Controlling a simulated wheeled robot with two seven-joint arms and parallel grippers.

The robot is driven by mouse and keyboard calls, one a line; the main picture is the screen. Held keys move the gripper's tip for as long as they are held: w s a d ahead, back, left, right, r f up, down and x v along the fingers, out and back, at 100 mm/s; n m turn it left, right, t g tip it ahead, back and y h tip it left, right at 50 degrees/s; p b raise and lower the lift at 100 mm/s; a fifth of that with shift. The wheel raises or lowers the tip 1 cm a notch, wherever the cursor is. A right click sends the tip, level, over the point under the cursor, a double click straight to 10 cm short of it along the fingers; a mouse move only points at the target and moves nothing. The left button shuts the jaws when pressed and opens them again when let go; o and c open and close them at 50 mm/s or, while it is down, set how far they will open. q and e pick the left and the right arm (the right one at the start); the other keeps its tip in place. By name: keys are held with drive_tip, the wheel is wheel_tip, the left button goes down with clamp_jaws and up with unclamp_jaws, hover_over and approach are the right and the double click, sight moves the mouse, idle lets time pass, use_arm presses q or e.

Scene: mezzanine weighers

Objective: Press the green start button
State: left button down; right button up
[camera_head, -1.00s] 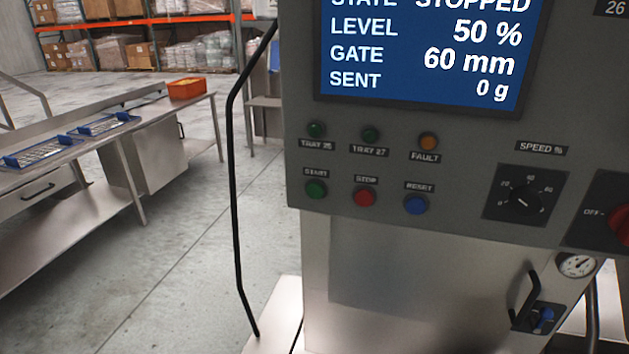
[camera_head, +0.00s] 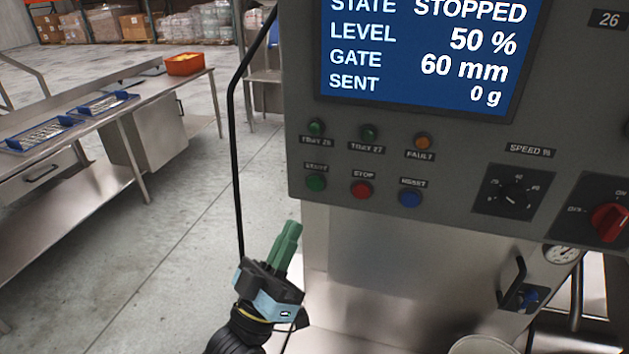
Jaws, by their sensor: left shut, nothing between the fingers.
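The green start button (camera_head: 316,182) is on the grey control panel (camera_head: 400,150), under a START label, left of the red stop button (camera_head: 361,190) and the blue reset button (camera_head: 410,198). The screen (camera_head: 430,50) above reads STOPPED, level 50 %, gate 60 mm, sent 0 g. My left gripper (camera_head: 288,236) has green fingers that are shut and empty. It points up, below and a little left of the start button, apart from the panel in the picture. My right gripper is not in view.
A speed knob (camera_head: 514,197) and a red rotary switch (camera_head: 608,222) sit at the panel's right. A black cable or rod (camera_head: 232,130) runs down left of the panel. A steel bench (camera_head: 95,115) with blue trays and an orange bin (camera_head: 185,64) stands at left.

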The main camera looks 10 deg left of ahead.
use_arm(q)
drive_tip(key=b, duration=0.3)
approach(318, 179)
wheel_tip(318, 179, up, 4)
drive_tip(key=w+d, duration=0.1)
drive_tip(key=shift+w+d+r, duration=0.1)
drive_tip(key=shift+w+d, duration=0.1)
drive_tip(key=shift+w, duration=0.65)
drive_tip(key=shift+w, duration=0.1)
idle(1.3)
drive_tip(key=shift+w+b, duration=0.3)
drive_tip(key=shift+b, duration=0.05)
drive_tip(key=shift+w, duration=0.4)
idle(0.6)
idle(0.3)
drive_tip(key=shift+s, duration=0.85)
